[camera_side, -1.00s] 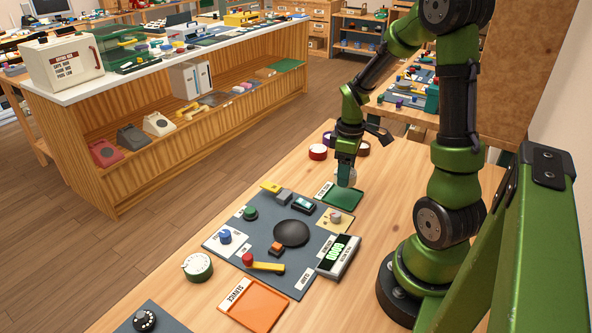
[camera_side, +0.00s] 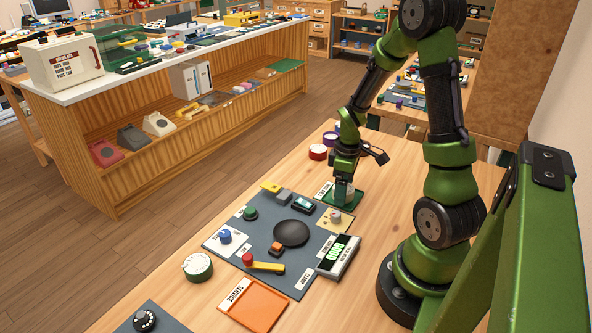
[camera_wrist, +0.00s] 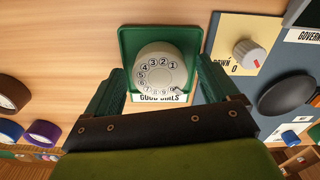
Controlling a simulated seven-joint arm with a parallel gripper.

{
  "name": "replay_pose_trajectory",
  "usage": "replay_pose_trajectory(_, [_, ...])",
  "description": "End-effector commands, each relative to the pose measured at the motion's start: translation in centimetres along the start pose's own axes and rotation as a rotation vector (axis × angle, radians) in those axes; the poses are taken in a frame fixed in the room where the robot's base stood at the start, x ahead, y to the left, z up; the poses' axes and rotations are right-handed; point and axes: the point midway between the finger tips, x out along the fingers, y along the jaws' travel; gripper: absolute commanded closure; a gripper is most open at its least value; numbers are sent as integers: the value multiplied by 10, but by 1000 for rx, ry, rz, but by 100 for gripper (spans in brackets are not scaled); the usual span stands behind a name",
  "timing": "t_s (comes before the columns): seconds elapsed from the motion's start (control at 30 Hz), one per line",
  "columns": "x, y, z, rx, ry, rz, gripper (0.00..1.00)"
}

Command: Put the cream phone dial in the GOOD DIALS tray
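The cream phone dial (camera_wrist: 160,72), with black numbers on its face, sits within the green GOOD DIALS tray (camera_wrist: 128,42), face up. The fingers look open. The tray's label is partly hidden by my gripper in the wrist view.
A grey mat (camera_side: 228,251) left of the tray carries a black round pad (camera_side: 291,233), a readout box (camera_side: 339,256) and small knobs. An orange SERVICE tray (camera_side: 255,305) and a green-sided dial (camera_side: 197,267) are nearer. Red (camera_side: 318,152) and purple dials stand behind.

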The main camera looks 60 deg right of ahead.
Motion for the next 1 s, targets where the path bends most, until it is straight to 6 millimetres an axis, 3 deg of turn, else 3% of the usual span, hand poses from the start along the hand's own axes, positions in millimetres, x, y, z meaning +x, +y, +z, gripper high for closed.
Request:
replay_pose_trajectory(0.37, [-10, 1, -1, 1, 2, 2, 12])
replay_pose_trajectory(0.8, [-97, 0, 0, 0, 4, 4, 12])
replay_pose_trajectory(1.0, [-120, 0, 0, 0, 2, 2, 12])
